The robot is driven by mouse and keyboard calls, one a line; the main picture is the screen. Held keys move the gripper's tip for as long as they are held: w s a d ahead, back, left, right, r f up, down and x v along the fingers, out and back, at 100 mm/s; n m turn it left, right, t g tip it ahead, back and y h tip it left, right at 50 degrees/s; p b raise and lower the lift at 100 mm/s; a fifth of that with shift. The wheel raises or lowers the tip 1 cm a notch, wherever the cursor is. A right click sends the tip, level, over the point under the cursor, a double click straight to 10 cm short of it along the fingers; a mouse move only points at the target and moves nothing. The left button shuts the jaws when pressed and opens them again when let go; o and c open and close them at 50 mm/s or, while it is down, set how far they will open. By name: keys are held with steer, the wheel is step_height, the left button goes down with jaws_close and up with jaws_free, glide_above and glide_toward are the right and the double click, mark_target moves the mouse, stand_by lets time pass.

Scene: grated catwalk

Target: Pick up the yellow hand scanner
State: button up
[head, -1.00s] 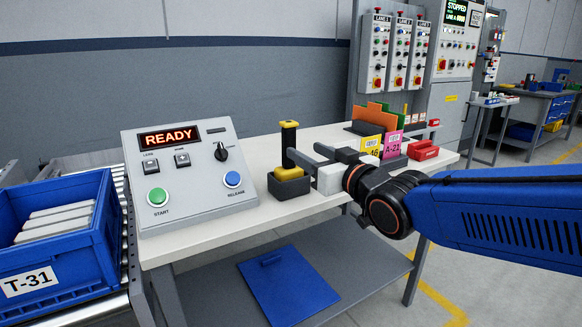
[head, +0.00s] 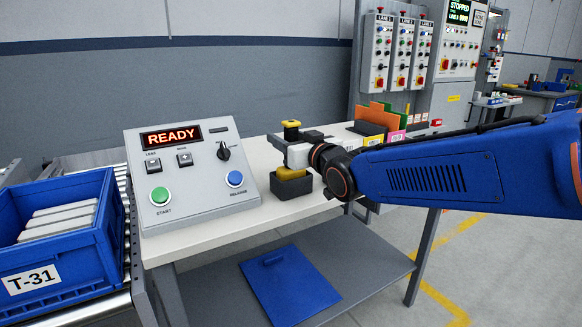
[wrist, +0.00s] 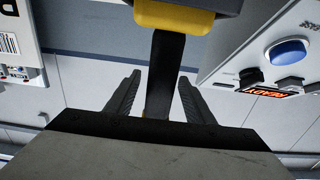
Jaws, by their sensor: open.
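The yellow hand scanner (head: 291,125) stands upright in a dark holder (head: 290,190) on the white table. Its yellow top shows above my gripper and its yellow lower part (head: 292,174) shows below; my gripper hides most of the black handle between them. My gripper (head: 281,147) is open at handle height. In the wrist view the black handle (wrist: 163,75) stands between the two spread fingers of my gripper (wrist: 160,92), with a visible gap on each side. The scanner's yellow part (wrist: 175,17) is at the top of that view.
A grey control panel (head: 190,178) reading READY stands close left of the scanner. Colored folders (head: 383,115) stand behind my wrist at the right. A blue bin (head: 60,240) is at the far left. A blue board (head: 290,285) lies on the lower shelf.

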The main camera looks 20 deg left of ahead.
steer(key=shift+x, duration=0.9)
jaws_close()
